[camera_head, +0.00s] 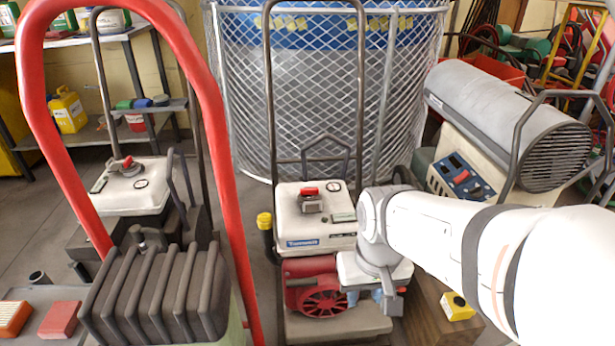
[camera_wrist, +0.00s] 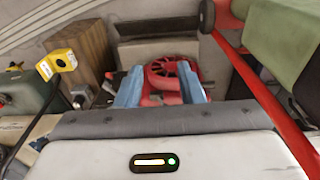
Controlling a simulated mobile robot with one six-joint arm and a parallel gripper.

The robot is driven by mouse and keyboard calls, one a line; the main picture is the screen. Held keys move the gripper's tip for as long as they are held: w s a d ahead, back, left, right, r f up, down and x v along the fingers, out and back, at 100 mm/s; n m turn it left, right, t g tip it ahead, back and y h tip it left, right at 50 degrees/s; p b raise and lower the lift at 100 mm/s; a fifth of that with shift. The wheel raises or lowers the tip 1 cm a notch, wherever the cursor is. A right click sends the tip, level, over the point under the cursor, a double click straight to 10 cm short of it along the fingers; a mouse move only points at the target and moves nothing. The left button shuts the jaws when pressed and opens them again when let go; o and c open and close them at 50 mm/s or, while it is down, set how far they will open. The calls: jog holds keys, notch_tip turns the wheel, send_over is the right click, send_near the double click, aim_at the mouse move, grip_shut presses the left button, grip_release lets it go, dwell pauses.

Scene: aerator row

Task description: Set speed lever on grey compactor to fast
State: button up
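The middle machine has a white tank (camera_head: 317,235), a dark grey hoop handle, a grey base plate and a red finned wheel (camera_head: 322,303). A small red lever (camera_head: 309,190) sits on a grey block on the tank. The machine at the left has a white top (camera_head: 133,187) and a red-topped control (camera_head: 127,163). A dark grey ribbed body (camera_head: 155,298) stands front left. I cannot tell for sure which is the grey compactor. My gripper (camera_head: 365,296) is low in front of the middle machine; its blue fingers (camera_wrist: 161,90) are apart and empty, with the red wheel (camera_wrist: 165,70) beyond.
A tall red hoop (camera_head: 215,120) rises at the front left. A grey cylindrical heater (camera_head: 510,125) stands at the right. A yellow box (camera_head: 457,306) sits by a wooden block (camera_wrist: 76,50). A wire-mesh cage (camera_head: 325,90) stands behind. Floor shows at the far left.

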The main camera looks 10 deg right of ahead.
jog(key=g+h+p, duration=0.1)
jog(key=h+p, duration=0.4)
send_near(334, 254)
jog(key=shift+s+d+f, duration=0.15)
jog(key=shift+d+f, duration=0.25)
jog(key=shift+d, duration=0.05)
jog(key=shift+f, duration=0.3)
jog(key=b+x, duration=0.2)
jog(key=x, duration=0.5)
jog(key=shift+d+f+b, duration=0.2)
jog(key=shift+b, duration=0.2)
jog(key=shift+c, duration=0.3)
grip_shut()
